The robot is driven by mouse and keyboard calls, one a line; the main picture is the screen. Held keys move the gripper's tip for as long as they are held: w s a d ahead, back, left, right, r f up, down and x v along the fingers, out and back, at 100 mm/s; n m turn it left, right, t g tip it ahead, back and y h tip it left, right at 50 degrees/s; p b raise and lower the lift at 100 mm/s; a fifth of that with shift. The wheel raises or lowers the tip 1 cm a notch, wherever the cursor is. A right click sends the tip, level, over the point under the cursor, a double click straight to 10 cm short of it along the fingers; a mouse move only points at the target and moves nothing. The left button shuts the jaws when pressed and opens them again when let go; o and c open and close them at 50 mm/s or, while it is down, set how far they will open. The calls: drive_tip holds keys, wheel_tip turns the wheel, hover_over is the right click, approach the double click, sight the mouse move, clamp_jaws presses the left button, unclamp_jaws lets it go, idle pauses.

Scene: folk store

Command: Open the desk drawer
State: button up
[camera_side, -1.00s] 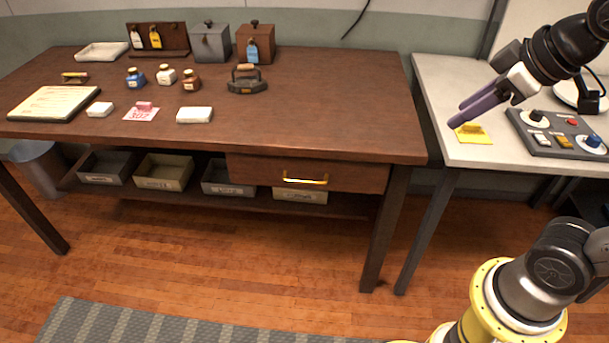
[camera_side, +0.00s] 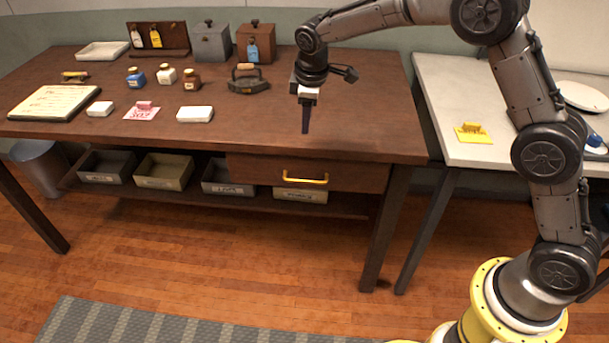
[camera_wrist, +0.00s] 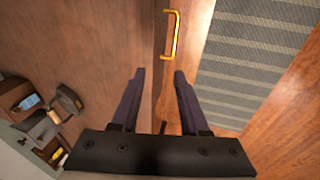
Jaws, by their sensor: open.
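The desk drawer (camera_side: 351,176) is a brown wooden front under the right part of the desk top, and it is shut. Its yellow-gold bar handle (camera_side: 305,180) is fixed across the front; the handle also shows at the top of the wrist view (camera_wrist: 172,36). My gripper (camera_side: 305,130) points down above the desk top near its front edge, higher than the handle. In the wrist view my gripper (camera_wrist: 159,80) has two dark purple fingers spread apart with nothing between them. The handle lies beyond the fingertips and apart from them.
The desk top (camera_side: 360,120) is bare around my gripper. A flat iron (camera_side: 248,84) stands to its left, with boxes behind. Several open bins sit on the shelf below. A light side table (camera_side: 450,110) stands at the right. The floor before the drawer is clear.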

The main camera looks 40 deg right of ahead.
drive_tip(key=g, duration=0.1)
approach(305, 180)
drive_tip(key=f, duration=0.5)
drive_tip(key=w+d+f, duration=0.1)
drive_tip(key=f, duration=0.1)
drive_tip(key=shift+w+f, duration=0.1)
drive_tip(key=shift+f, duration=0.2)
drive_tip(key=shift+a, duration=0.1)
clamp_jaws()
idle(1.0)
